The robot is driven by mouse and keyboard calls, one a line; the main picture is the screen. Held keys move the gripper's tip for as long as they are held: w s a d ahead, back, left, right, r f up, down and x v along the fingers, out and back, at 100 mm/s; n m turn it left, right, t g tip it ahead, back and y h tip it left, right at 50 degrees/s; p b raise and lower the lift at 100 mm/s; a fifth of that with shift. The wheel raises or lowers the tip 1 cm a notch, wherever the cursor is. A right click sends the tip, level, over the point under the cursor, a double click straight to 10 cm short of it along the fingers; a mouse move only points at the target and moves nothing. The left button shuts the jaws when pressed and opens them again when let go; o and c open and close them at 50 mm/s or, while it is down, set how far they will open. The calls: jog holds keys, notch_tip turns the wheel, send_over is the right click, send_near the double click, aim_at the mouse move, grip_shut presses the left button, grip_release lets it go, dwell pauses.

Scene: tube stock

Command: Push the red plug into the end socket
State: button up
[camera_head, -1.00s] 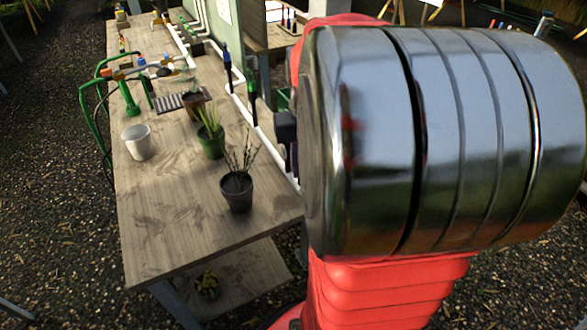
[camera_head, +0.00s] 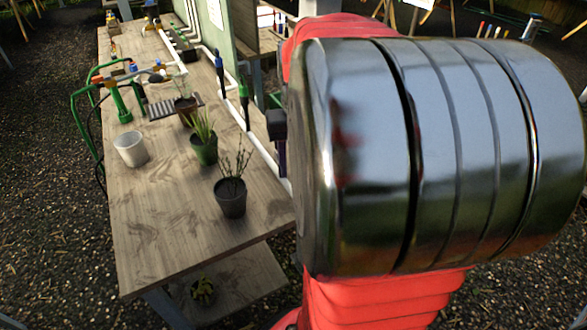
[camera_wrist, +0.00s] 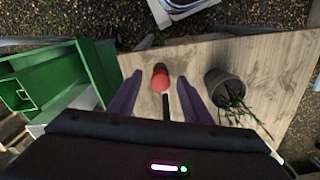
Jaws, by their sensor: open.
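In the wrist view my gripper (camera_wrist: 159,82) is open, with its two purple fingers apart. A red rounded piece (camera_wrist: 160,80), which looks like the red plug, shows between the fingers. A white pipe (camera_head: 262,150) runs along the table's right edge. I cannot make out the end socket.
The wooden table (camera_head: 155,235) holds a white pot (camera_head: 131,149), a grass pot (camera_head: 204,150) and a dark twig pot (camera_head: 231,197), also in the wrist view (camera_wrist: 222,88) right of the fingers. The table's front is bare.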

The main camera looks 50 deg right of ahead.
notch_tip(320, 180, up, 12)
jog(key=shift+f, duration=0.15)
jog(key=shift+a, duration=0.1)
dwell(0.6)
jog(key=s+a+f+n+t, duration=0.1)
jog(key=a+f+n, duration=0.1)
jog(key=a, duration=0.6)
jog(key=s+a+f+n+t, duration=0.1)
jog(key=a+f+n+t, duration=0.1)
jog(key=a, duration=0.7)
jog(key=s+a+f+n+t, duration=0.1)
jog(key=a+f+n+t, duration=0.1)
jog(key=a, duration=0.6)
jog(key=shift+s+a+f+n, duration=0.3)
jog(key=shift+a+f+n, duration=0.1)
jog(key=shift+f, duration=0.45)
dwell(0.4)
